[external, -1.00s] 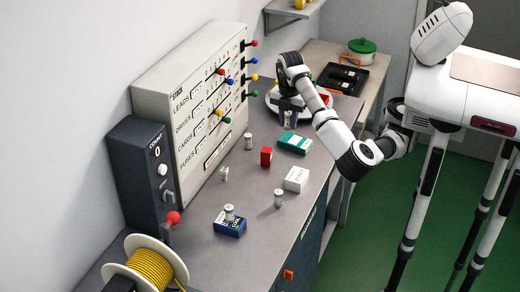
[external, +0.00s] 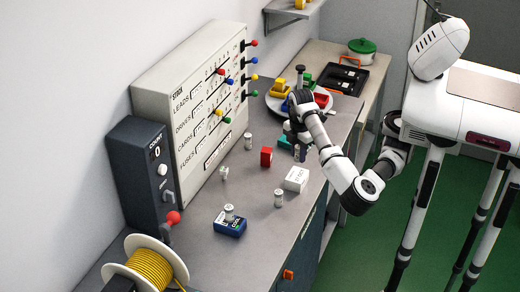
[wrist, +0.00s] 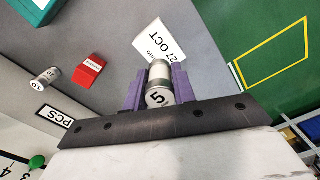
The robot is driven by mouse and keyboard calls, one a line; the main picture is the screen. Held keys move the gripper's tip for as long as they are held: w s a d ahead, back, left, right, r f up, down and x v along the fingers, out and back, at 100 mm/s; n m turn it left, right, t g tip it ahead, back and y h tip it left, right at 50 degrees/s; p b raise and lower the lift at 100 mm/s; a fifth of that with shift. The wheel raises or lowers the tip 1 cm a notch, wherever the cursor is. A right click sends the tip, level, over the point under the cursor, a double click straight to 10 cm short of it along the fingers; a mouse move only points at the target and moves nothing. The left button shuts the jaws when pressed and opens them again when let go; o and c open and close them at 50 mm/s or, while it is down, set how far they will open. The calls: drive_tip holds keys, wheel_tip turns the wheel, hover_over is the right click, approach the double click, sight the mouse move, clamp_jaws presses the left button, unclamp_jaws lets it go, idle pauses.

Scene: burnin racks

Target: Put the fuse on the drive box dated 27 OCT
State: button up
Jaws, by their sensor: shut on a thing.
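My gripper (wrist: 157,88) is shut on a fuse, a small pale cylinder with metal ends marked 5 (wrist: 160,84), held between purple fingers. In the external view my gripper (external: 297,153) is just behind the white drive box (external: 296,179). In the wrist view the white box (wrist: 152,38) shows the date 27 OCT beyond the fuse, which partly overlaps it. The fuse appears apart from the box in the external view; the exact gap is hard to judge.
A red box (external: 266,156), a partly hidden teal box (external: 286,142) and a blue box (external: 230,228) with a fuse on top stand on the bench. Other fuses (external: 278,198) stand nearby. A switch panel (external: 190,110) lines the wall. A round tray (external: 275,103) holds coloured blocks.

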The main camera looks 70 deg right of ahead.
sight(297, 175)
drive_tip(key=shift+f+b, duration=1.45)
drive_tip(key=shift+f, duration=1.55)
drive_tip(key=shift+f, duration=0.15)
drive_tip(key=o, duration=1)
wheel_tip(297, 175, up, 12)
drive_tip(key=shift+r+b, duration=0.15)
drive_tip(key=shift+b, duration=0.35)
